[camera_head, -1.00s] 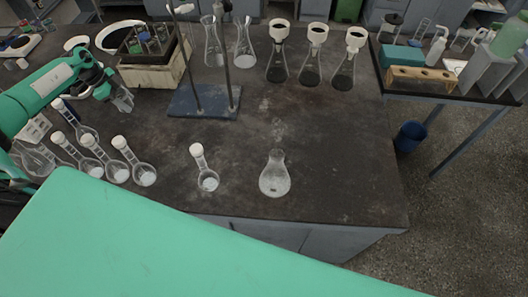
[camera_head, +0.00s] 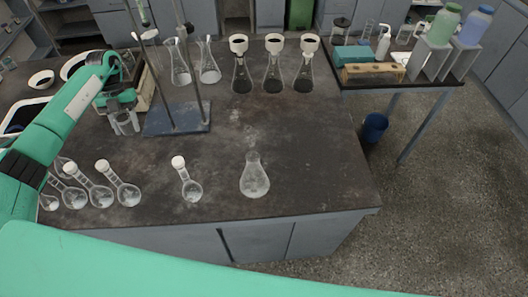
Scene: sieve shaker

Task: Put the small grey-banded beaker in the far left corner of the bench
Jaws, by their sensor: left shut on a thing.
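My left gripper (camera_head: 118,106) is shut on a small clear glass beaker (camera_head: 125,126), upright between its fingers. A grey band on it is too small to make out. The beaker hangs in front of the wooden box and left of the blue stand base; whether it touches the bench is hard to tell. The dark bench (camera_head: 300,150) runs across the view. Its far left part is partly hidden by my left arm and the box. My right gripper is not in view.
A stand with a blue base (camera_head: 178,118) is close right of the beaker. Several long-necked flasks (camera_head: 122,190) line the front left, with a conical flask (camera_head: 255,180) further right. A white bowl (camera_head: 42,79) sits at the back left. The bench's right middle is clear.

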